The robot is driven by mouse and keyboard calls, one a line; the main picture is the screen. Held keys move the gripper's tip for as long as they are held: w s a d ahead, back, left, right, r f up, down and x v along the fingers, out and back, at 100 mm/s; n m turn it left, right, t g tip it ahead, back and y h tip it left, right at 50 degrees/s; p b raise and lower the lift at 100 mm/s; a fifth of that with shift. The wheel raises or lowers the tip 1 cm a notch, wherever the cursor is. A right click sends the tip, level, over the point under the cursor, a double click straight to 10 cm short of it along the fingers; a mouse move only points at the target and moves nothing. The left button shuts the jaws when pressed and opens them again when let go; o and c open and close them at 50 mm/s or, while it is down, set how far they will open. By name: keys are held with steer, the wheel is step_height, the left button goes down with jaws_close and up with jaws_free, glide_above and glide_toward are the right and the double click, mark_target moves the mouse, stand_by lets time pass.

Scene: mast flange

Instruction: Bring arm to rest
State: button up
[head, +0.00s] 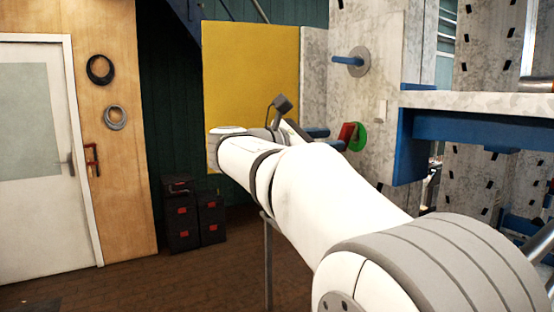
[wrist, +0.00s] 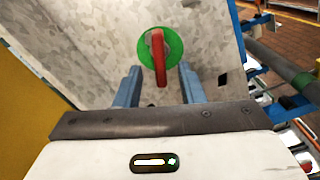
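A red handle (head: 346,133) stands out from a green disc (head: 361,136) on the mottled grey wall panel (head: 380,100). In the wrist view the red handle (wrist: 160,58) hangs roughly upright in front of the green disc (wrist: 147,46). My gripper (wrist: 160,70) is open, its two blue fingers wide apart, with the handle's lower end showing between them. Gaps show on both sides, so nothing is gripped. In the head view my arm reaches out and my gripper (head: 329,139) is just left of the handle. How far the fingertips reach along it is unclear.
A grey disc with a blue peg (head: 348,60) is above the handle. A blue-edged shelf (head: 470,103) juts out at right. A yellow panel (head: 250,80) is behind my wrist. Black boxes (head: 195,220) stand by the door (head: 35,160). Floor at left is open.

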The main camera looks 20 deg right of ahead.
steer(key=s+a+f+m+y, duration=0.5)
steer(key=s+a+f+y, duration=0.1)
steer(key=f, duration=0.6)
steer(key=s+a+f+m+y, duration=0.5)
steer(key=s+f+y, duration=0.1)
steer(key=f, duration=0.6)
steer(key=s+a+f+m+y, duration=0.5)
steer(key=s+a+f, duration=0.1)
steer(key=f, duration=0.6)
steer(key=shift+s+a+f+t+y, duration=0.2)
steer(key=shift+s+a+t+y, duration=0.1)
steer(key=shift+s+y, duration=0.15)
